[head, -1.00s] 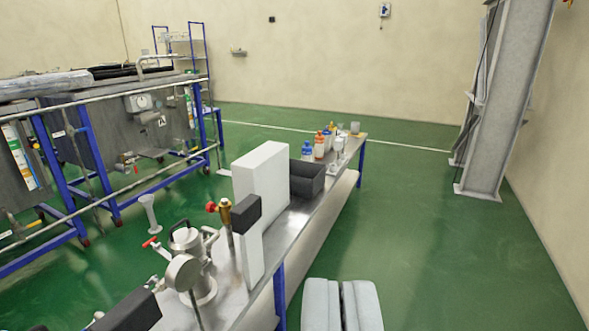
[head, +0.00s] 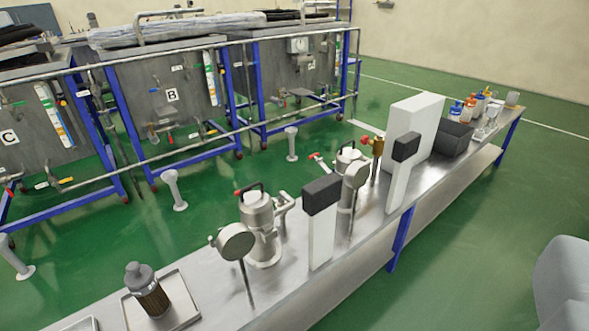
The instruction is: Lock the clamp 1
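My gripper does not show in this view. No part is marked as clamp 1, so I cannot tell which one it is. A metal vessel (head: 260,222) with a black handle and a red knob stands on the bench, with a round disc (head: 236,243) on a rod in front of it. A second, similar vessel (head: 348,162) stands farther along, with its own disc (head: 357,174) and a red lever at its left. A brass fitting with a red knob (head: 377,146) is beside it. Any clamp on the vessels is too small to make out.
A steel bench (head: 215,268) runs from lower left to upper right, carrying black-topped white posts (head: 322,240), a white block (head: 428,105), a dark bin (head: 455,136), bottles and a tray. Blue-framed tanks marked A, B and C stand behind.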

